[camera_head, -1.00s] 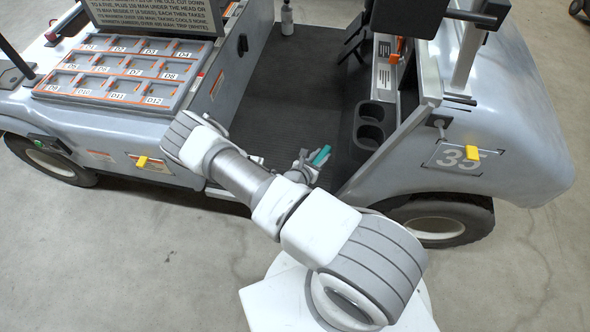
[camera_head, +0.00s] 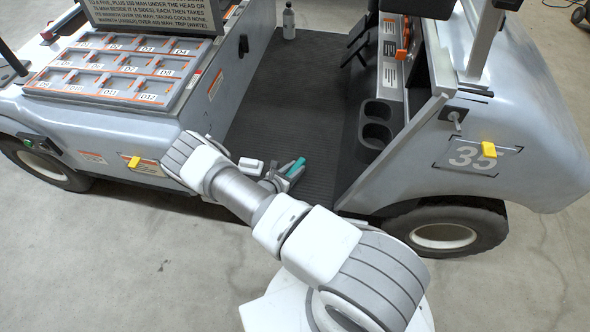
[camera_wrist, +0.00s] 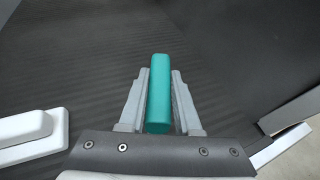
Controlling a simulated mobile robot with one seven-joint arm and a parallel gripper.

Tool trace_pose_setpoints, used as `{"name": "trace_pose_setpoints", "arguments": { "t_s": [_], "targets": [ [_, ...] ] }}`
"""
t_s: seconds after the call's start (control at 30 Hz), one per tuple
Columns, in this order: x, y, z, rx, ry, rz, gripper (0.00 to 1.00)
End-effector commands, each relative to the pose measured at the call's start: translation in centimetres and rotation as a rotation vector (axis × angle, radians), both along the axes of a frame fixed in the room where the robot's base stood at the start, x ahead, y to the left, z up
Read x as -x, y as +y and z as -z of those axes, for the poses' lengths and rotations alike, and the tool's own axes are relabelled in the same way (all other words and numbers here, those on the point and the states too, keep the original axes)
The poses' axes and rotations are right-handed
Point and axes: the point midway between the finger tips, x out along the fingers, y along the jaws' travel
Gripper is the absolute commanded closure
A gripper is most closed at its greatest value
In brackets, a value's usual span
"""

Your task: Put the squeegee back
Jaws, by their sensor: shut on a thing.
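A teal bar (camera_wrist: 159,95), which I take to be part of the squeegee, stands between the two grey fingers of my gripper (camera_wrist: 159,100). The fingers are shut on it, one on each side. The rest of the squeegee does not show clearly. In the head view my gripper (camera_head: 287,172) is low, over the near end of the cart's dark ribbed floor, and the teal bar (camera_head: 296,166) tilts up to the right. I cannot tell its height above the floor. No holder for the squeegee can be made out.
The grey cart (camera_head: 105,120) has a tray of labelled slots (camera_head: 118,68) at left. At right are two cup holders (camera_head: 376,122) and a side panel marked 35 (camera_head: 470,157). A bottle (camera_head: 289,22) stands at the back of the ribbed floor (camera_head: 300,90), whose middle is clear.

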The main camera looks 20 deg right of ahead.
Motion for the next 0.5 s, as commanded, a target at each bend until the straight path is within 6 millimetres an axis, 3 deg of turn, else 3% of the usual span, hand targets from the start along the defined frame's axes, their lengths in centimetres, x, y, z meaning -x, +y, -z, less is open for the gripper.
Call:
{"name": "trace_pose_setpoints", "arguments": {
  "t_s": [0.23, 0.27, 0.4, 0.5],
  "targets": [
    [0.00, -0.01, 0.24, -0.001, -0.001, 0.000, 1.00],
    [0.00, 0.00, 0.15, -0.001, -0.001, 0.000, 0.65],
    [0.01, -0.01, 0.10, -0.001, -0.001, 0.000, 0.39],
    [0.01, -0.01, 0.10, -0.001, -0.001, 0.000, 0.38]
  ]
}}
